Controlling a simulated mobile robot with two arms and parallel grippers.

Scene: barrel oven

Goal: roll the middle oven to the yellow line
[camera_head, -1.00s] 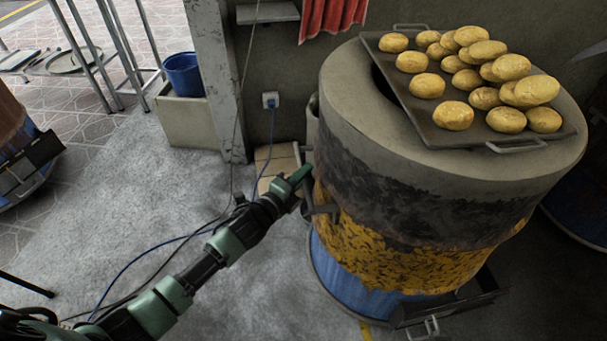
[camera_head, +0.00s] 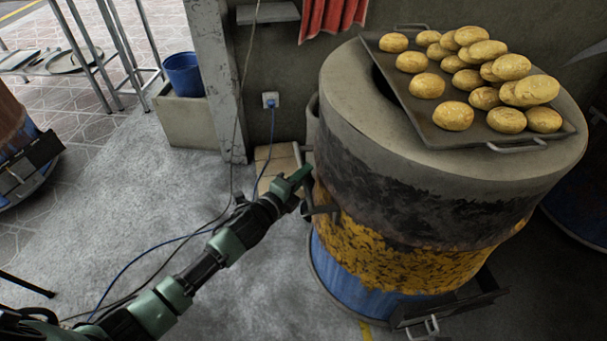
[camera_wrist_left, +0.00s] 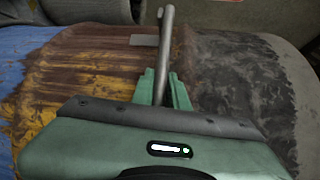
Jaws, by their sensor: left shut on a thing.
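The middle oven (camera_head: 420,205) is a large barrel with a grey top, a dark scorched band, a worn yellow band and a blue base. It stands upright at the right of the head view, and its side fills much of the left wrist view (camera_wrist_left: 95,75). A metal handle (camera_wrist_left: 165,50) sticks out from its side. My left gripper (camera_head: 305,190) is at the oven's left side, its green fingers shut on the handle; the wrist view shows the bar between the fingers (camera_wrist_left: 165,88). My right gripper is not in view.
A tray (camera_head: 455,140) of several round yellow buns rests on the oven top. Another barrel (camera_head: 580,195) stands at the right edge and one (camera_head: 25,150) at the left. Cables (camera_head: 135,262) cross the floor. A pillar (camera_head: 217,80) and wall stand behind. Grey floor at left is mostly clear.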

